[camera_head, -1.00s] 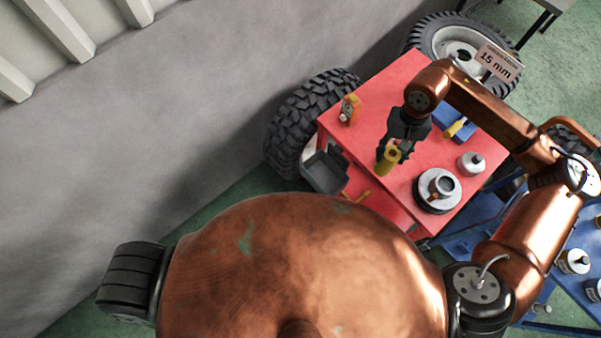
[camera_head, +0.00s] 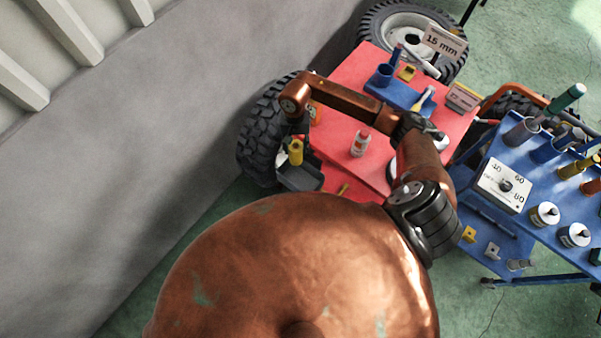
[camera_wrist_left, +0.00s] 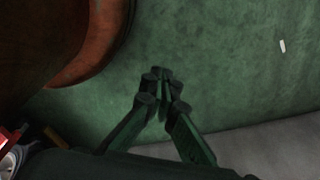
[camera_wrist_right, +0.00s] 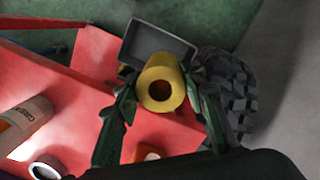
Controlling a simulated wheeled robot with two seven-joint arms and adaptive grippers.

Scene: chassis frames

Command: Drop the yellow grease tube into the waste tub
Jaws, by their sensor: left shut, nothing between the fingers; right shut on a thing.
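The yellow grease tube (camera_head: 295,152) is in my right gripper (camera_head: 297,142), held clear of the red cart top near its left end. The right wrist view shows the tube (camera_wrist_right: 160,90) end-on between the fingers, with a dark hole in its end. The waste tub (camera_head: 300,179), a grey open box, is at the cart's left side, just below the tube in the head view. In the right wrist view the tub (camera_wrist_right: 158,45) looks empty where visible, and the tube overlaps its near rim. My left gripper (camera_wrist_left: 162,78) is shut and empty over green floor.
A white-and-orange tube (camera_head: 360,143) stands on the red cart top (camera_head: 340,115), also holding a blue tray (camera_head: 400,93). A large tyre (camera_head: 262,130) stands behind the tub, beside the grey wall. A blue tool cart (camera_head: 530,200) stands at the right.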

